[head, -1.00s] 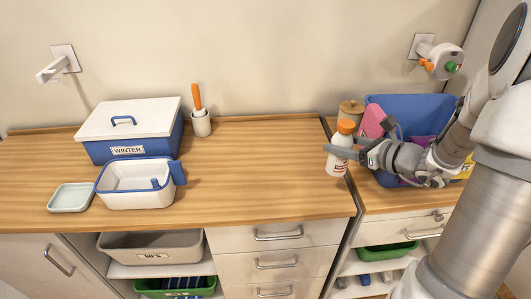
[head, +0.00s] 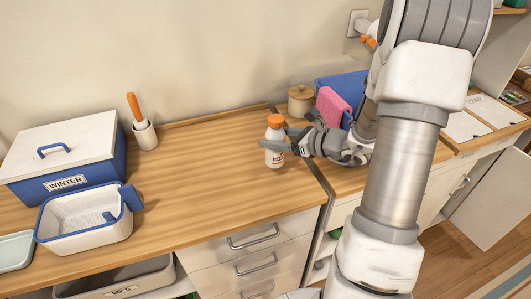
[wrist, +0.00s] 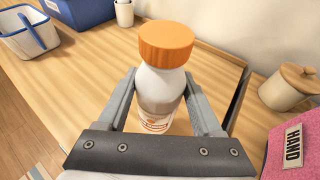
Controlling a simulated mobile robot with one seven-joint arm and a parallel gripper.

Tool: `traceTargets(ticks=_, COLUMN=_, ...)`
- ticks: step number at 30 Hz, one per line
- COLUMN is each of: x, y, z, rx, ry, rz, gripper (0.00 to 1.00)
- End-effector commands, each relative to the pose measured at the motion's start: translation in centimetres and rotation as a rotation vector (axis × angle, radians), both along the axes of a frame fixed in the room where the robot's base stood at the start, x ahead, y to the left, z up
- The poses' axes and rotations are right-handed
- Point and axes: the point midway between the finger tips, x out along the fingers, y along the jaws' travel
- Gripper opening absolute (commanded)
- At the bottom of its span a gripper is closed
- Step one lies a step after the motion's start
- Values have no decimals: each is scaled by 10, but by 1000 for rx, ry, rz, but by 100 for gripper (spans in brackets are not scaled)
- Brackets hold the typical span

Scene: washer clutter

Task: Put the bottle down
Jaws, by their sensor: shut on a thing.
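The bottle is white with an orange cap and a printed label; it shows in the head view (head: 274,152) and large in the wrist view (wrist: 162,88). It is upright over the right end of the wooden counter (head: 205,185). My gripper (head: 276,146) comes from the right and is shut on the bottle's body, one finger on each side in the wrist view (wrist: 160,105). The bottle's base is low over the wood; I cannot tell whether it touches.
A blue WINTER box (head: 62,160), a white-blue basket (head: 85,222) and a cup with an orange-handled tool (head: 145,136) stand to the left. The counter's middle is clear.

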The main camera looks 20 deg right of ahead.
Motion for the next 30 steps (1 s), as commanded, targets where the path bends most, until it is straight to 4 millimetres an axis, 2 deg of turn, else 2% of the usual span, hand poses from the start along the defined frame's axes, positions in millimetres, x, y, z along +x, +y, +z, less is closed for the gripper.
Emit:
traceTargets(ticks=8, x=0, y=0, z=-21, rx=2, ry=-1, rz=1, gripper=0)
traceTargets(ticks=15, x=0, y=0, z=-49, rx=1, ry=-1, rz=1, gripper=0)
traceTargets(ticks=27, x=0, y=0, z=-55, rx=-1, ry=-3, rz=1, gripper=0)
traceTargets(ticks=28, x=0, y=0, z=-54, rx=-1, ry=-2, rz=1, gripper=72)
traceTargets(ticks=30, x=0, y=0, z=-53, rx=-1, ry=-2, rz=1, gripper=85)
